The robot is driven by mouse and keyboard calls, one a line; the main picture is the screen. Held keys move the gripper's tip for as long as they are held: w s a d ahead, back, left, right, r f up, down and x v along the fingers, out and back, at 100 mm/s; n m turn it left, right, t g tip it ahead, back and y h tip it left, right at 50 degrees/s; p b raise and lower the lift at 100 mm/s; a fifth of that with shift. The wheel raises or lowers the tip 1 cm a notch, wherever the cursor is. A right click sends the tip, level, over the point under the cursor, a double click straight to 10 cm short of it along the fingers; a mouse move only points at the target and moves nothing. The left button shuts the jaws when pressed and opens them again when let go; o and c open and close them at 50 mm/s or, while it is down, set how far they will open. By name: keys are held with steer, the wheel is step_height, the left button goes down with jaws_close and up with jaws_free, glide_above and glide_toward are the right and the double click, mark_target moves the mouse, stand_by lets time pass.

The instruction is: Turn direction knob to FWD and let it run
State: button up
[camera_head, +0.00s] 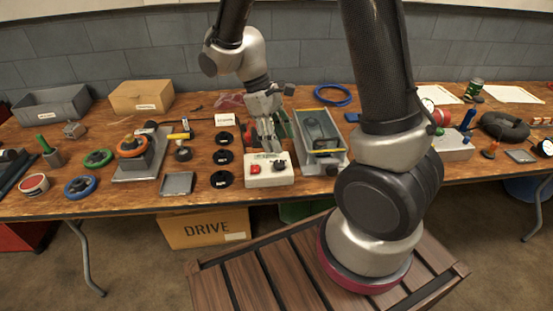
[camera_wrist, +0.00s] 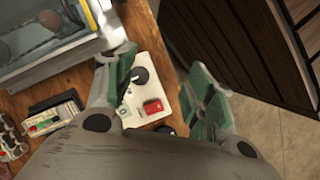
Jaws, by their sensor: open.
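The white control box (camera_head: 262,180) stands near the front edge of the table, with a red switch (camera_head: 255,169) on its left and a black direction knob (camera_head: 280,166) on its right. The wrist view also shows the knob (camera_wrist: 140,76) and the red switch (camera_wrist: 153,106). Labels on the box are too small to read, so the knob's setting cannot be told. My gripper (camera_head: 268,146) points down just behind and above the box. In the wrist view, its green-padded fingers (camera_wrist: 160,84) are spread apart and empty, with the knob showing between them, nearer the left finger.
Free table is narrow around the control box.

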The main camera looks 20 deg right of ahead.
mark_target(278, 163)
steer(key=w+f+n, duration=0.1)
steer(key=f, duration=0.2)
steer(key=w+f+n, duration=0.1)
steer(key=f, duration=0.3)
steer(key=w+d+f+n, duration=0.1)
steer(key=f, duration=0.2)
steer(key=shift+f+h, duration=0.2)
steer(key=shift+h, duration=0.2)
steer(key=c, duration=1)
